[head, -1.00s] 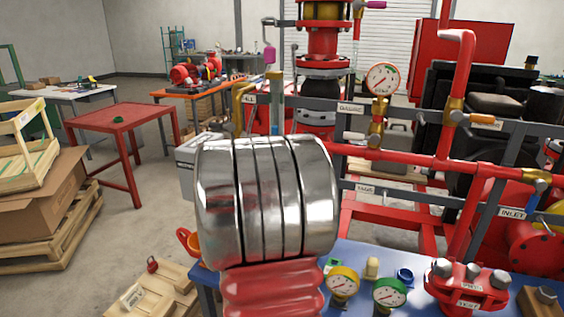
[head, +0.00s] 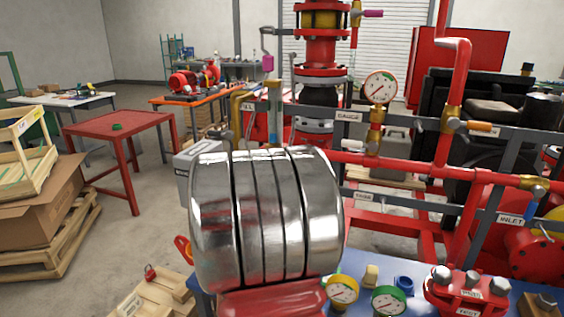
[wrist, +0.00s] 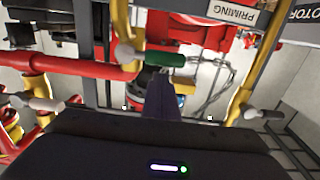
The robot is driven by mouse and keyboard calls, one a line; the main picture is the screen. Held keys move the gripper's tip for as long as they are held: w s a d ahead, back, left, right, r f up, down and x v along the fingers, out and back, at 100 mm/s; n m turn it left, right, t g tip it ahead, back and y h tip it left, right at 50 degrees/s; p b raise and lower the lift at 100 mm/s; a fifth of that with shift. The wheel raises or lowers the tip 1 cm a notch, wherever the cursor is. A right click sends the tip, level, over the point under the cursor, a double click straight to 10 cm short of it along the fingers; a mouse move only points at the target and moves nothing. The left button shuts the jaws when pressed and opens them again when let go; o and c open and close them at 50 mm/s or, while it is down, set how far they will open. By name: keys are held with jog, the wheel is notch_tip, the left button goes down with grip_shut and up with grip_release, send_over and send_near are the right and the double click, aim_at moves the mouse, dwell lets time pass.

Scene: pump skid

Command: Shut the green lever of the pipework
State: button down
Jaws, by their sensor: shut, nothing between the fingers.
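In the wrist view the green lever (wrist: 165,60) lies roughly level, reaching right from a pale hub on a brass-coloured valve where red and yellow pipes meet. My gripper (wrist: 160,80) points up the picture, with its dark fingers shut and nothing held. The fingertips are just below the green lever in the picture; I cannot tell whether they touch it. In the head view my own silver arm joint covers the middle, and I cannot make out the green lever or the gripper there.
In the wrist view, a red pipe (wrist: 75,68) runs left of the lever, and a yellow pipe (wrist: 243,95) stands to the right. A priming label (wrist: 232,12) is above.

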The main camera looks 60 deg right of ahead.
jog(key=s+a, duration=0.1)
jog(key=a, duration=0.7)
jog(key=shift+s, duration=0.15)
dwell(0.4)
dwell(0.6)
